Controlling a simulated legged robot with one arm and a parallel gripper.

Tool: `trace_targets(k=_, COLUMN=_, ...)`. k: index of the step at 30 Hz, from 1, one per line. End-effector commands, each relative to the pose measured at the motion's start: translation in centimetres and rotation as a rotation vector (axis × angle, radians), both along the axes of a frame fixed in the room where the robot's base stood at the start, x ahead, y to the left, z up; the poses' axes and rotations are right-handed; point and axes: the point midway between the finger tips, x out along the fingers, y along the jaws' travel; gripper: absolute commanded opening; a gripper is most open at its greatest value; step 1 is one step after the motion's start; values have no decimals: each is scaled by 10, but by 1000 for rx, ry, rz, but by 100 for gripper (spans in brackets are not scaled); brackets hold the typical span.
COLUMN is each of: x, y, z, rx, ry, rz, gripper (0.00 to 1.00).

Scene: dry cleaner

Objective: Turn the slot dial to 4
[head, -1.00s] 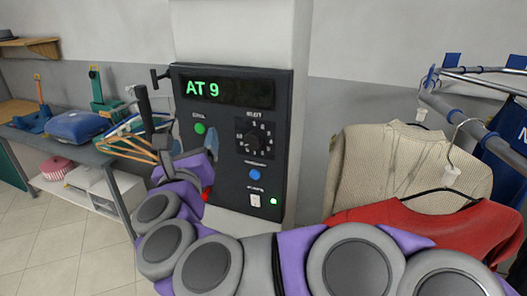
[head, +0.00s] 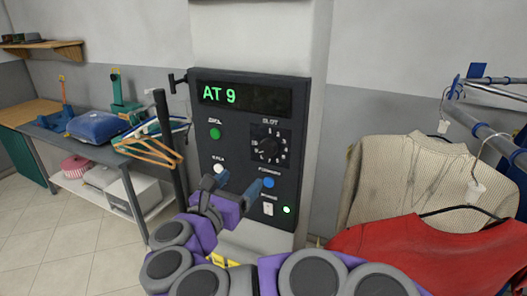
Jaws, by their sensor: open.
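The slot dial (head: 269,145) is a round black knob in a ring of small white marks on the dark control panel (head: 238,139). The marks are too small to read where the dial points. The panel's display (head: 246,97) shows "AT 9" in green. My gripper (head: 234,184) is in front of the lower part of the panel, below and left of the dial. Its two blue-grey fingers are apart with nothing between them. It is apart from the dial.
Sweaters (head: 410,185) hang on a rail at right. A table (head: 110,157) with hangers stands at left.

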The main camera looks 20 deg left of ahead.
Motion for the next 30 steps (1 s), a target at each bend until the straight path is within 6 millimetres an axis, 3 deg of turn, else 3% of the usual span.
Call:
trace_targets(k=13, x=27, y=-2, z=5, rx=-7, ry=0, rz=-1, gripper=78)
trace_targets(k=21, x=81, y=-8, z=0, rx=-1, ry=-3, rz=-6, gripper=78)
trace_targets(k=30, x=125, y=-10, z=0, rx=-4, ry=-3, rz=-1, gripper=78)
